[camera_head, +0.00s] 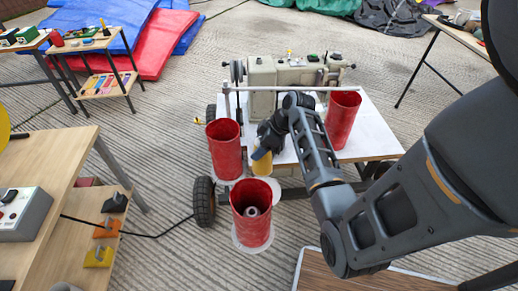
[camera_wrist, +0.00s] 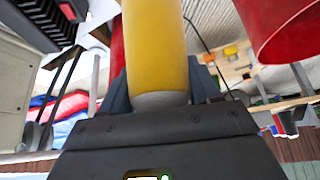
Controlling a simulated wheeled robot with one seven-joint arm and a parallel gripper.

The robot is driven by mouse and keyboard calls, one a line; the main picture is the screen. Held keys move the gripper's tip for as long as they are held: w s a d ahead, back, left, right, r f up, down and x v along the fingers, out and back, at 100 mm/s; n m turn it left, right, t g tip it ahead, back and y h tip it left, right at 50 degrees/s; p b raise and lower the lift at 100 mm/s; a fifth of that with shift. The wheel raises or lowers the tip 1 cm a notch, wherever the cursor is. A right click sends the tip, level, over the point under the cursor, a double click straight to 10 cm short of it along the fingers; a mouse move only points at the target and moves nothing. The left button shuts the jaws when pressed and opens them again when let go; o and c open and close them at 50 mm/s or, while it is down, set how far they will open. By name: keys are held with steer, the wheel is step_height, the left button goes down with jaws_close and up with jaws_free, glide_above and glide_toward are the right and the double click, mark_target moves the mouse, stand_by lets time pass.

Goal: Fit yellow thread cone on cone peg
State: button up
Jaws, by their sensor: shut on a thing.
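The yellow thread cone (camera_head: 263,166) is in my gripper (camera_head: 263,150), over the front edge of the white sewing table, between two red cylinders. In the wrist view the cone (camera_wrist: 156,45) stands between the two fingers of my gripper (camera_wrist: 162,90), which are shut on it near its grey end. A front red cylinder (camera_head: 249,230) is open at the top, and a grey round piece (camera_head: 251,211) shows inside it. I cannot tell for certain whether this piece is the cone peg. The held cone is apart from it, behind and above.
More red cylinders stand at the table's left (camera_head: 223,158) and right (camera_head: 343,125). A beige sewing machine (camera_head: 262,88) sits at the back of the white table (camera_head: 372,135). A wooden bench (camera_head: 60,185) with a grey box (camera_head: 20,214) is at the left. A black wheel (camera_head: 204,202) is beside the table.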

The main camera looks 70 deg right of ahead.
step_height(320, 180, down, 7)
steer(key=b, duration=0.5)
steer(key=shift+b, duration=0.4)
steer(key=shift+p, duration=0.55)
stand_by(0.9)
steer(key=shift+f+b, duration=2.4)
steer(key=shift+f, duration=1.45)
stand_by(1.2)
